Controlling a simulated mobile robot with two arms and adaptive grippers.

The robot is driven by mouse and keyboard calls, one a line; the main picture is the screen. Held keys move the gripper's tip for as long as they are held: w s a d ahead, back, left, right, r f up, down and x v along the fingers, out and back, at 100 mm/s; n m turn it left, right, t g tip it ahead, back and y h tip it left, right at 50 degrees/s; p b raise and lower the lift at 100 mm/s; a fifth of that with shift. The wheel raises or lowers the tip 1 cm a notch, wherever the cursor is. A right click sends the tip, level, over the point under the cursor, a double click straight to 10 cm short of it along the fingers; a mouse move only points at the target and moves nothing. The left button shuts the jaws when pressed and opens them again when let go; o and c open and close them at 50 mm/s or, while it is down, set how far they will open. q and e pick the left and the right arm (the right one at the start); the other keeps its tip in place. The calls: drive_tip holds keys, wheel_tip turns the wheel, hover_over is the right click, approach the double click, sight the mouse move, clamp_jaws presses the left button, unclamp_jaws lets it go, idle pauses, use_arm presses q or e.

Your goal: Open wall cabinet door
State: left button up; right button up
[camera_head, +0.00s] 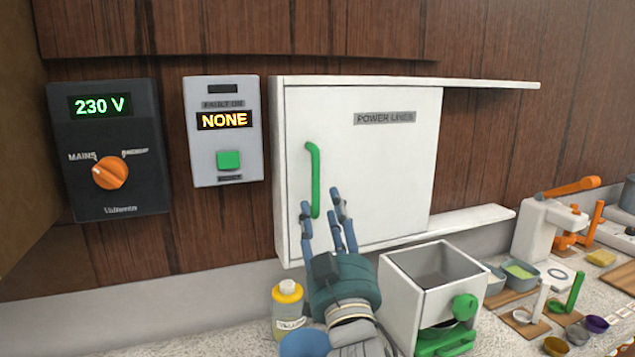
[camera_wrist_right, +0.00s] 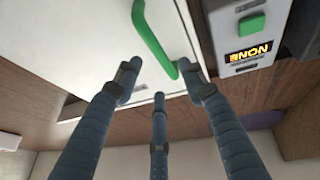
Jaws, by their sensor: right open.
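The white wall cabinet door (camera_head: 385,165), labelled "POWER LINES", looks shut in its frame. A green vertical bar handle (camera_head: 313,180) is on its left side and also shows in the right wrist view (camera_wrist_right: 150,35). My right gripper (camera_head: 324,207) is open at the lower end of the handle, its fingers pointing up toward the door. In the right wrist view my right gripper (camera_wrist_right: 160,75) has its fingers spread, with the handle's lower end close to the tips. I cannot tell whether any finger touches it. My left gripper is not in view.
Left of the cabinet are a grey fault panel (camera_head: 224,130) and a black voltage panel (camera_head: 108,150) with an orange knob. Below stand a yellow-capped bottle (camera_head: 287,310) and a white open-topped box (camera_head: 430,290) with a green knob. Bowls and tools crowd the counter's right.

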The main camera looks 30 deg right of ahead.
sight(319, 183)
drive_tip(key=p+x, duration=0.3)
drive_tip(key=x, duration=0.5)
drive_tip(key=shift+w+d+r, duration=0.15)
drive_tip(key=shift+w+r, duration=0.15)
clamp_jaws()
